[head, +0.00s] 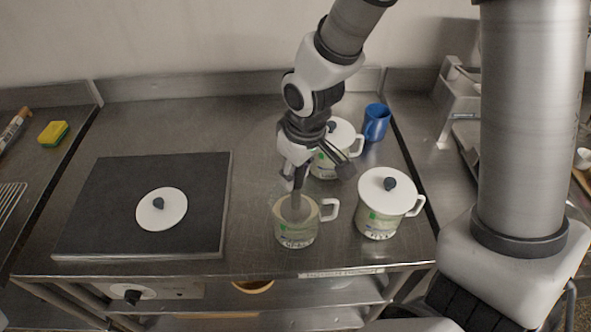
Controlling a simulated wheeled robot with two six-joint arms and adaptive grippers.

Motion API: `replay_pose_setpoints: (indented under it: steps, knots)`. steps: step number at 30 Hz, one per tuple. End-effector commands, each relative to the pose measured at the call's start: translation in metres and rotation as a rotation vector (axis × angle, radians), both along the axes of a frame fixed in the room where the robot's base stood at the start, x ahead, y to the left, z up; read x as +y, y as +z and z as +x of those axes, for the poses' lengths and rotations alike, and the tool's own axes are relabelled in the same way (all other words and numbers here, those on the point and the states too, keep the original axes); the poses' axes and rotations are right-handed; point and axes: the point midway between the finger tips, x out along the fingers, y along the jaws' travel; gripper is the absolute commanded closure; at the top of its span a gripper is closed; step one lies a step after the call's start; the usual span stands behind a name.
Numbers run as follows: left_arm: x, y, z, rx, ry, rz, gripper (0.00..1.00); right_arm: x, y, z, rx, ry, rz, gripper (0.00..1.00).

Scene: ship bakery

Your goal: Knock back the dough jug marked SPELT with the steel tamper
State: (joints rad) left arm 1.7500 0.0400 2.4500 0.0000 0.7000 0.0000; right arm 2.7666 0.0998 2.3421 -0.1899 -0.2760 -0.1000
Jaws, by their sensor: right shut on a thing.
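An open jug (296,233) with a white handle and a green-and-white label stands near the front of the steel table; its small lettering is too blurred to read surely. My right gripper (299,181) is above this jug, shut on the grey steel tamper (297,204). The tamper points down through the jug's open mouth, and its lower end is hidden inside. A white lid (162,210) with a dark knob lies on a black board (95,212) at the left. My left gripper is not in view.
A lidded jug (381,222) stands close to the right of the open one. Another lidded jug (327,163) stands behind, partly hidden by my gripper. A blue cup (376,122) is at the back right. A yellow-green sponge (53,132) lies on the left counter.

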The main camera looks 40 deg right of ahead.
Motion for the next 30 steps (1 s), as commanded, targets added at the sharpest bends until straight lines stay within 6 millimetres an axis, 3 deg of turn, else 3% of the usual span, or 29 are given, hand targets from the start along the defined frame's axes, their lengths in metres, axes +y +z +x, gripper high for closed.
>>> replay_pose_setpoints:
  steps: [30]
  knots:
    - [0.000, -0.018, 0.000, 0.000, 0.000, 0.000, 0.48, 0.000, -0.024, -0.001, 0.002, -0.001, 0.001, 1.00]
